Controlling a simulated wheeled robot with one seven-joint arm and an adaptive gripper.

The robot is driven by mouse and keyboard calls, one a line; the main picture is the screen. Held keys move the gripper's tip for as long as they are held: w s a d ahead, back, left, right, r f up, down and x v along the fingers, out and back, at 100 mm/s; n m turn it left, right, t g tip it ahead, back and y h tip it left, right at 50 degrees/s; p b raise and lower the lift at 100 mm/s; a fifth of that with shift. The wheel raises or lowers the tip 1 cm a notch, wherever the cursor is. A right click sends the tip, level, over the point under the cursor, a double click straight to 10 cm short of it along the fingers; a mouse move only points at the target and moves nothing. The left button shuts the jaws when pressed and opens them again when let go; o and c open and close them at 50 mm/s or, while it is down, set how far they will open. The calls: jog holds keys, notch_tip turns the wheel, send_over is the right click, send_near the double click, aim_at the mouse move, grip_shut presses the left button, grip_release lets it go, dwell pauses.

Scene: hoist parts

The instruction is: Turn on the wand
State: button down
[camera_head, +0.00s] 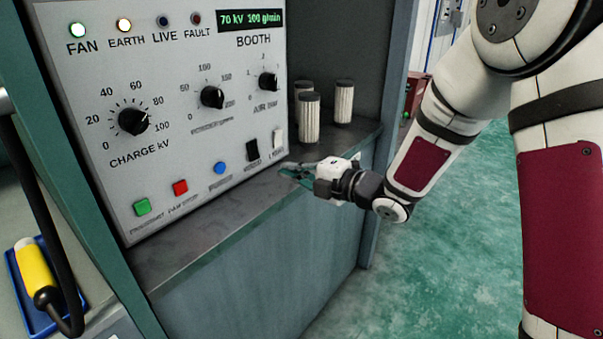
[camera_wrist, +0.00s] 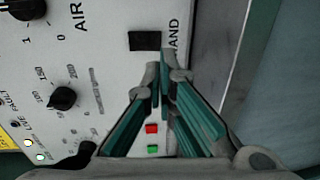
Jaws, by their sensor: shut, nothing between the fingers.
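The control panel (camera_head: 190,115) is white, with a row of buttons and rocker switches along its lower edge. A black rocker switch (camera_head: 252,150) is there; in the wrist view the black rocker (camera_wrist: 145,40) lies just beyond my fingertips, beside a partly hidden label ending in "AND". A white rocker (camera_head: 278,138) is to its right in the head view. My gripper (camera_head: 290,167) is shut and empty near the panel's lower right; it also shows in the wrist view (camera_wrist: 164,78). I cannot tell whether it touches the panel, or how the black rocker is set.
Green (camera_head: 142,207), red (camera_head: 180,187) and blue (camera_head: 221,168) buttons sit left of the rockers. FAN and EARTH lamps (camera_head: 124,26) are lit; LIVE and FAULT look dark. White filter cylinders (camera_head: 309,118) stand on the ledge. A yellow-handled tool (camera_head: 35,268) lies lower left.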

aim_at(256, 160)
jog(key=b+x, duration=0.1)
jog(key=x, duration=0.7)
jog(key=shift+w+a, duration=0.25)
jog(key=shift+a, duration=0.1)
jog(key=shift+f+b, duration=0.15)
jog(key=shift+b, duration=0.3)
jog(key=b, duration=0.2)
jog(key=shift+w+a+f+t+y+b, duration=0.25)
jog(key=shift+a+t+y+b, duration=0.05)
jog(key=shift+y+b, duration=0.1)
jog(key=shift+r+p, duration=0.25)
jog(key=shift+p, duration=0.05)
jog(key=shift+d+f, duration=0.1)
